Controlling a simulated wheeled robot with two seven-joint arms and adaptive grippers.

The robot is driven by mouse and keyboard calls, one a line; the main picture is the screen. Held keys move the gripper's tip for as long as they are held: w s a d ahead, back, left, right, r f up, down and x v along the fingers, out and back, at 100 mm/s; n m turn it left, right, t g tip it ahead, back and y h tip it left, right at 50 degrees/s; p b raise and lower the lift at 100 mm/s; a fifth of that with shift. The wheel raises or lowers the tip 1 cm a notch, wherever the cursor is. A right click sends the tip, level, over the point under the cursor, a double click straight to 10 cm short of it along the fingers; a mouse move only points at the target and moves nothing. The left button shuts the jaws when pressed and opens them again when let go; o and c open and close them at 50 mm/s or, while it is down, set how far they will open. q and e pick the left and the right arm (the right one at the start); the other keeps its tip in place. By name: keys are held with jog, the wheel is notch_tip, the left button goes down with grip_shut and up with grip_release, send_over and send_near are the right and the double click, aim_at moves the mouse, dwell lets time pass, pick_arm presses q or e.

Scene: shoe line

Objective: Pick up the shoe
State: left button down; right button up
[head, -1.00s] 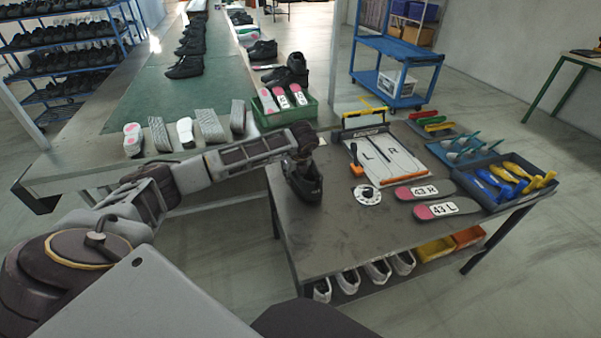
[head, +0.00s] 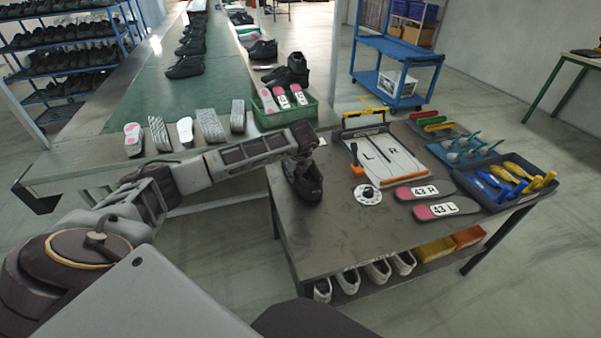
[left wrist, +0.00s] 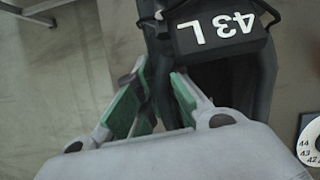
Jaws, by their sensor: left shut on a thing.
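A black shoe (head: 305,186) stands at the left side of the dark workbench (head: 330,235). My left gripper (head: 298,166) reaches down onto it from the left, over its rear part. In the left wrist view, the black shoe (left wrist: 262,85) carries a dark tag (left wrist: 222,32) reading 43 L. The green-padded fingers of my left gripper (left wrist: 160,88) sit on either side of the shoe's collar wall and are shut on it. The arm hides part of the shoe in the head view. I cannot tell whether the sole touches the bench. My right gripper is not in view.
A white dial (head: 367,195), a board marked L and R (head: 385,160) and insoles marked 43 R (head: 425,191) and 43 L (head: 448,209) lie right of the shoe. A tool tray (head: 500,190) stands further right. The bench front is clear.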

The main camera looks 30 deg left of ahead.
pick_arm(q)
jog(key=shift+r, duration=0.15)
jog(key=shift+r, duration=4.9)
